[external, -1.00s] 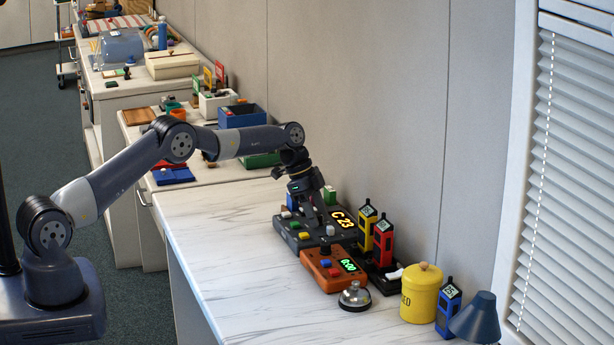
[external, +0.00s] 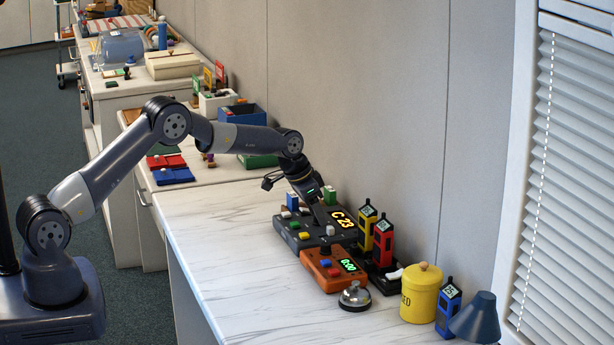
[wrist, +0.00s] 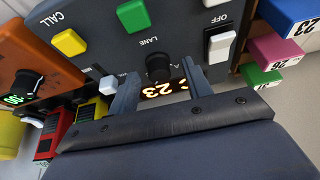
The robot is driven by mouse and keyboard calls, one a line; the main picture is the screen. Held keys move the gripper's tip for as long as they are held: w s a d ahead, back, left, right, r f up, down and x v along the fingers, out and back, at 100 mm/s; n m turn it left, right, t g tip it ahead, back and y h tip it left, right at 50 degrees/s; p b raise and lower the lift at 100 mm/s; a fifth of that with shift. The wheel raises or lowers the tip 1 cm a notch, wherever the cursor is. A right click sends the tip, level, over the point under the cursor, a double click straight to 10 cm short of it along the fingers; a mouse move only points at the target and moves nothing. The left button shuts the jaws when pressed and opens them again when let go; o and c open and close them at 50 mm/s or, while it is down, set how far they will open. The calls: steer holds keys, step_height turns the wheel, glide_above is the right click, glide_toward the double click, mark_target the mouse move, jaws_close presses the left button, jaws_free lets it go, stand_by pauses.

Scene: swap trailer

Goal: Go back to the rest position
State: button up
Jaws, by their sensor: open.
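My gripper (external: 323,212) is above the dark grey control panel (external: 288,236) on the white marbled counter. In the wrist view the open, empty fingers of my gripper (wrist: 158,88) point at the panel (wrist: 110,60), on either side of its black LANE knob (wrist: 157,67) and the lit display reading 23 (wrist: 160,88). I cannot tell whether the fingers touch the panel. A yellow button (wrist: 69,42), a green button (wrist: 133,15) and a white rocker switch (wrist: 220,42) show on the panel. The display reads C 23 in the external view.
An orange box (external: 322,272) with a 0:00 display and a silver bell (external: 354,298) stand in front. Yellow (external: 367,226) and red (external: 383,242) handheld units, a yellow jar (external: 421,293) and a blue lamp (external: 476,320) stand to the right. The counter's left part (external: 215,230) is clear.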

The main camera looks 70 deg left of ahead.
steer(key=shift+d+n+y+p, duration=0.15)
steer(key=shift+n+y+p, duration=0.75)
steer(key=shift+n, duration=1.3)
steer(key=shift+w+d+n+g+y+p, duration=0.1)
steer(key=shift+n+g+y+p, duration=0.25)
steer(key=shift+n+p, duration=0.75)
steer(key=shift+n+g+y+p, duration=0.35)
steer(key=shift+n+p, duration=0.4)
steer(key=shift+n, duration=0.55)
steer(key=shift+b+v, duration=0.3)
steer(key=shift+v, duration=0.55)
steer(key=shift+o, duration=0.3)
